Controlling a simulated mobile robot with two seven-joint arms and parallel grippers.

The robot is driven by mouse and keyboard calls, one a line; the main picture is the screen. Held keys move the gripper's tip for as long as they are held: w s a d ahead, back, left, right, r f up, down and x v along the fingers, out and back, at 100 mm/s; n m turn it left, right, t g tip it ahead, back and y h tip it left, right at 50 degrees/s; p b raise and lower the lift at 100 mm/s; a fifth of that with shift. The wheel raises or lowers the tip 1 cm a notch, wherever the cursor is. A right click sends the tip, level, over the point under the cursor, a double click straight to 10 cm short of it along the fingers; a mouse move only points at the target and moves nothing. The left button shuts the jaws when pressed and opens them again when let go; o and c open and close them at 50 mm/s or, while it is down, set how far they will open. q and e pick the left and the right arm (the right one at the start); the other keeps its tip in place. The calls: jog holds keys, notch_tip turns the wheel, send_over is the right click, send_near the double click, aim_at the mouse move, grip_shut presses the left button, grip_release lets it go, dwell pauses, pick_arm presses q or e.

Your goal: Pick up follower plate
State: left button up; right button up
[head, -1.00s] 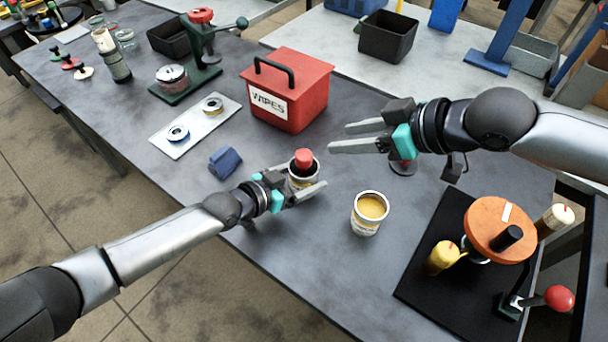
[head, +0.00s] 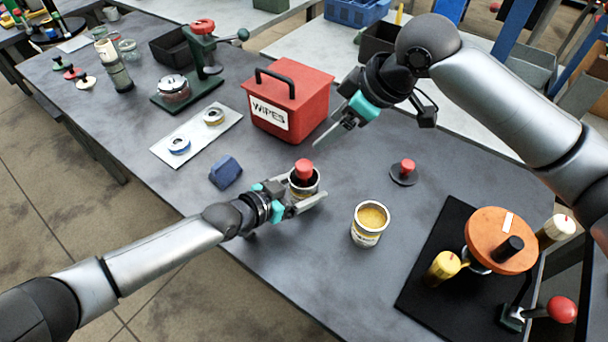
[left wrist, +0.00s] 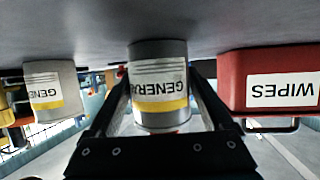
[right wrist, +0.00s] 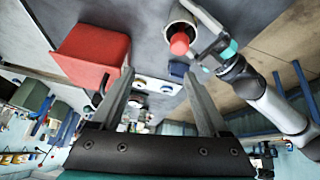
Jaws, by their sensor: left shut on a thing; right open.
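A dark round plate with a red knob (head: 404,172) lies on the table right of the wipes box. A second red knob (head: 304,169) stands up inside an open tin (head: 302,187); what is under it is hidden. My left gripper (head: 310,203) is shut around this tin, which also shows between its fingers in the left wrist view (left wrist: 158,90). My right gripper (head: 326,138) is open and empty above the table by the wipes box, its fingers pointing down and left. The right wrist view shows the knob (right wrist: 180,43) beyond its fingers.
A red wipes box (head: 290,95) stands behind the held tin. An open tin of yellow grease (head: 370,224) is to its right, near a black mat (head: 425,290) with an orange-topped device (head: 500,236). A blue block (head: 225,172) lies to the left.

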aim_at(306, 165)
jog(key=a+f, duration=0.1)
jog(key=f, duration=0.1)
jog(key=a+f+g, duration=0.1)
jog(key=f, duration=0.1)
jog(key=a+f+n+g, duration=0.1)
jog(key=f, duration=0.1)
jog(key=shift+s+a+h, duration=0.15)
jog(key=shift+a+h, duration=0.15)
jog(key=x, duration=0.5)
jog(key=shift+s+d+f, duration=0.2)
jog(key=shift+f, duration=0.05)
grip_shut()
dwell(0.4)
